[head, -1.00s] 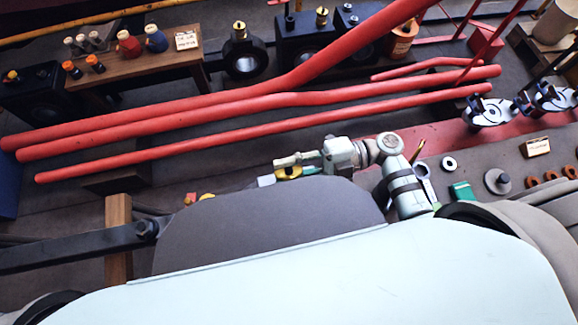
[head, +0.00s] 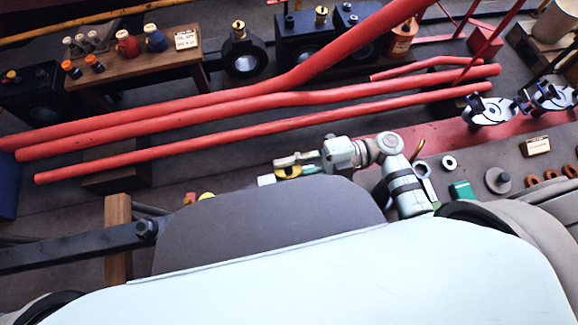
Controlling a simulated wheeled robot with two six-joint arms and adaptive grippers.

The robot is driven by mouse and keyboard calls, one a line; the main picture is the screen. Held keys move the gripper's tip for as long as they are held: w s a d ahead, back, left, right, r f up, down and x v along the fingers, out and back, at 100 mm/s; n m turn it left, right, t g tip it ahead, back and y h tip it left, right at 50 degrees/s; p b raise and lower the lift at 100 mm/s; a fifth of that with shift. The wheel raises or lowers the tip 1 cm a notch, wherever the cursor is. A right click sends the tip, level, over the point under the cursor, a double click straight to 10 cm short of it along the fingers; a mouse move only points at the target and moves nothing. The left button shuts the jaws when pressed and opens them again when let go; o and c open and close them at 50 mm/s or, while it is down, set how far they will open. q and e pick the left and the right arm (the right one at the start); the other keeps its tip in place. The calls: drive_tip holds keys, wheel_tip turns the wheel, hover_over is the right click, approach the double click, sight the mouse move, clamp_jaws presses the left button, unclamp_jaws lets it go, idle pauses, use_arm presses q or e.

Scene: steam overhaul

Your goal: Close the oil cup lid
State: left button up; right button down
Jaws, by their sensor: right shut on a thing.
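My right gripper (head: 285,168) is near the middle of the head view, just above the edge of my grey body panel. It is shut on a small yellow piece (head: 288,172). I cannot tell whether this piece is the oil cup lid, because it is small and the fingers partly cover it. Brass-topped fittings stand farther back, one on a black bearing block (head: 239,30) and one on a dark box (head: 321,15). They are well apart from the gripper. No lid is clear on them at this size. My left gripper is out of view.
Long red rods (head: 250,105) cross the view beyond the gripper. A wooden bench (head: 130,75) with cups and a label stands at back left. A green box (head: 462,191), washers and a grey disc (head: 497,180) lie to the right.

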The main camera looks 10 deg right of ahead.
drive_tip(key=shift+w+r, duration=0.1)
drive_tip(key=shift+r, duration=0.05)
idle(0.7)
drive_tip(key=c, duration=1.4)
unclamp_jaws()
drive_tip(key=shift+c, duration=0.2)
drive_tip(key=shift+f, duration=0.2)
